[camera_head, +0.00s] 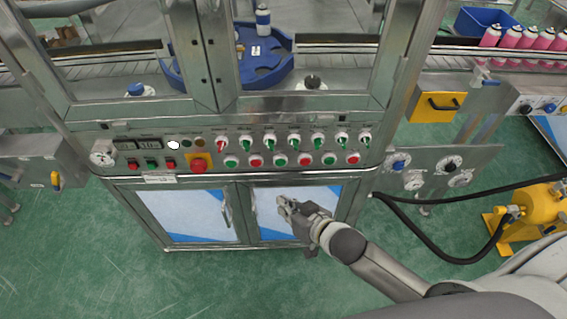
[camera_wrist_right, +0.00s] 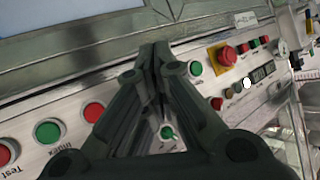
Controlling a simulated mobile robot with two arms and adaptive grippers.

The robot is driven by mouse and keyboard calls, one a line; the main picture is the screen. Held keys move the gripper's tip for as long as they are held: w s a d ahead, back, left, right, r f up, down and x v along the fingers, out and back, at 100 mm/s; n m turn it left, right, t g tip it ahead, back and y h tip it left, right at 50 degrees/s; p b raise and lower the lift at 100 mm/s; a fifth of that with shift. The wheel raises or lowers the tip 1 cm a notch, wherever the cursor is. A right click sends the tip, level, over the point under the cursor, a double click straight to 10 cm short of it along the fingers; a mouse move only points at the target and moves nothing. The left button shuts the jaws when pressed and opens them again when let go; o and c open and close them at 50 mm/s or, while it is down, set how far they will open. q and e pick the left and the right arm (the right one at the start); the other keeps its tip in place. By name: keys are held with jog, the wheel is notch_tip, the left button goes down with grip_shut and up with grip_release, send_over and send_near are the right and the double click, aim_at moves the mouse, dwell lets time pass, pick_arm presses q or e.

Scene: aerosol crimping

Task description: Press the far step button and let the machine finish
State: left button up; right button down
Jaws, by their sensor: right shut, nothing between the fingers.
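The machine's control panel (camera_head: 215,150) runs across the front of a steel cabinet. A lower row has green buttons (camera_head: 280,160) and red buttons (camera_head: 304,159) under a row of selector switches (camera_head: 294,141). I cannot read which one is the far step button. My right gripper (camera_head: 287,203) is in front of the cabinet doors, below the row in the picture. In the right wrist view, its closed fingers (camera_wrist_right: 155,52) are empty and cover part of the panel. A green button (camera_wrist_right: 195,68) and a red button (camera_wrist_right: 93,112) show on either side. My left gripper is not in view.
A red emergency button (camera_head: 198,166) on a yellow plate sits left of the row. A blue star wheel (camera_head: 190,72) is behind the glass frame. Pink cans (camera_head: 513,38) stand on the right conveyor. A yellow pump (camera_head: 535,218) with black hoses is on the floor.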

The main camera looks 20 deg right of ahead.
aim_at(280, 162)
jog(key=shift+a+r, duration=0.1)
jog(key=shift+r, duration=0.1)
jog(key=shift+w, duration=0.1)
jog(key=w+d+b, duration=0.2)
jog(key=w, duration=0.6)
jog(key=shift+w+d, duration=0.15)
jog(key=shift+d, duration=0.1)
jog(key=shift+w, duration=0.1)
dwell(1.3)
jog(key=shift+w+d, duration=0.1)
jog(key=shift+w, duration=0.2)
